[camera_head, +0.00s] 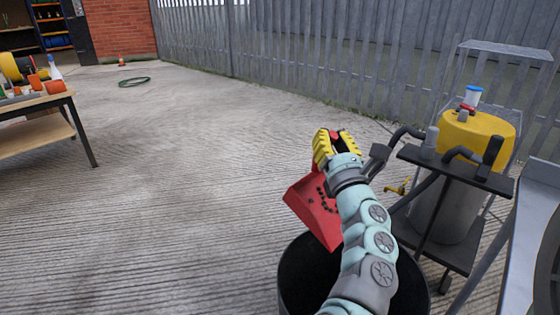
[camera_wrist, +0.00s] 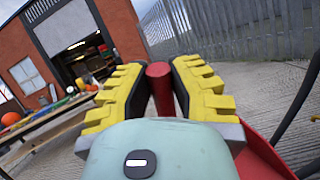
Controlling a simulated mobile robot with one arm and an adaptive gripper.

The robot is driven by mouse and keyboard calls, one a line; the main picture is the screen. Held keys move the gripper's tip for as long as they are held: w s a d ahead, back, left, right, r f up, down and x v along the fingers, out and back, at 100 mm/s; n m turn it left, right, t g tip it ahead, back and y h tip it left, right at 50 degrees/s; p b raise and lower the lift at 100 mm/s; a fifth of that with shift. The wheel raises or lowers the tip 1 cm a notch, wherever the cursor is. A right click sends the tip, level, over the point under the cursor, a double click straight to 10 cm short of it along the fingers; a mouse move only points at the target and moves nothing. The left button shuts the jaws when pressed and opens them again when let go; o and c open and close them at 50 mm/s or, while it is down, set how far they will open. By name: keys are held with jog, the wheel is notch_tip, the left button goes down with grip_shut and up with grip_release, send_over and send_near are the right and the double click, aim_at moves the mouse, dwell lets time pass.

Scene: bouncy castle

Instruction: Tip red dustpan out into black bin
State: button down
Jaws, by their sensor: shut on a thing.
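The red dustpan (camera_head: 312,209) is in the head view, just beyond the rim of the black bin and partly behind my arm. Several small dark bits lie on its pan, which looks tilted. My gripper (camera_head: 335,143) has yellow ridged fingers shut on the dustpan's red handle. In the wrist view the handle (camera_wrist: 160,88) stands between the two fingers (camera_wrist: 160,95), and part of the red pan (camera_wrist: 262,160) shows at lower right. The black bin (camera_head: 290,268) is at the bottom of the head view, open at the top, with my arm across it. Its inside looks dark.
A dark trolley (camera_head: 455,170) with a yellow-topped machine (camera_head: 475,138) stands close at right. A metal panel (camera_head: 530,230) is at the right edge. A wooden table (camera_head: 35,120) with small items is at far left.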

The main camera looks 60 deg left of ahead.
jog(key=w+d+r+m+t+b, duration=0.1)
jog(key=w+d+m+t+b, duration=0.2)
jog(key=d+m+t+b, duration=0.4)
jog(key=shift+d+r+m+t, duration=0.3)
jog(key=shift+d+m+t, duration=0.7)
jog(key=shift+d, duration=1.5)
